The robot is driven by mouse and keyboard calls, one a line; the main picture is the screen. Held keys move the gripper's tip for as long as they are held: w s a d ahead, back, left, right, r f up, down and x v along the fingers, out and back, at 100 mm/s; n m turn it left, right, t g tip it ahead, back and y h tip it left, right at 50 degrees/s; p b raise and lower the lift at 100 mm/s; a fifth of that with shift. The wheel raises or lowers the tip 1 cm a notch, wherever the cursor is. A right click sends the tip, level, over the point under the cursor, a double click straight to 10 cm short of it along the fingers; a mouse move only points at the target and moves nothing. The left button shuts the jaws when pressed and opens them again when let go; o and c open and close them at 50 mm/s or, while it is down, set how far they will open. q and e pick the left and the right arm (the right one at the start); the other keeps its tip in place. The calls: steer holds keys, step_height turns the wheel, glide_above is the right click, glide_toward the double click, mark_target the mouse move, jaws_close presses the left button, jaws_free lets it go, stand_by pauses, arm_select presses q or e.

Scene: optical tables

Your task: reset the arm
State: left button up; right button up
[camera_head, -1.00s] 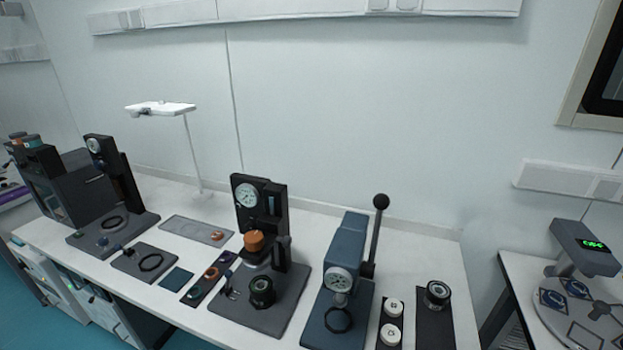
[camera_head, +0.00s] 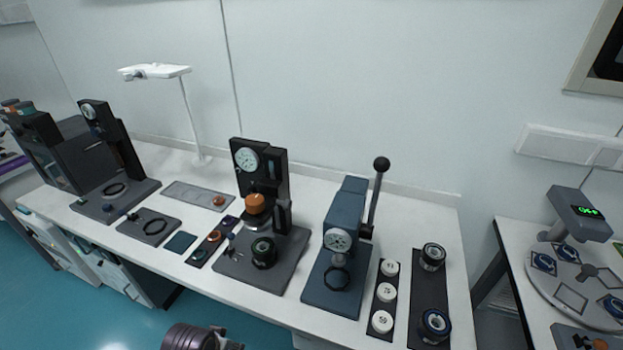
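A dark ringed cylindrical part, which looks like a piece of my own arm, shows at the bottom edge of the head view, left of centre. It is cut off by the frame. No fingertips of either gripper can be made out, so I cannot see what they hold. The bench devices stand apart from this part, on the white table (camera_head: 275,304).
A black gauge stand (camera_head: 262,170) with an orange knob and a blue lever press (camera_head: 345,215) stand mid-bench. Black trays with white discs (camera_head: 388,295) and dark round parts (camera_head: 433,256) lie at right. A round turntable (camera_head: 545,290) is on the right table.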

arm_select(q)
steer(key=s+f+g, duration=0.1)
steer(key=s+f, duration=0.2)
steer(key=f, duration=1.2)
steer(key=s+f, duration=0.2)
steer(key=f, duration=1.2)
steer(key=s+a+f, duration=0.2)
steer(key=s+f, duration=0.7)
steer(key=s, duration=0.1)
steer(key=s+a+f+g, duration=0.1)
steer(key=s+a+f, duration=0.1)
steer(key=s+f, duration=0.7)
steer(key=shift+s+a, duration=0.15)
steer(key=shift+s, duration=1)
steer(key=shift+c, duration=0.2)
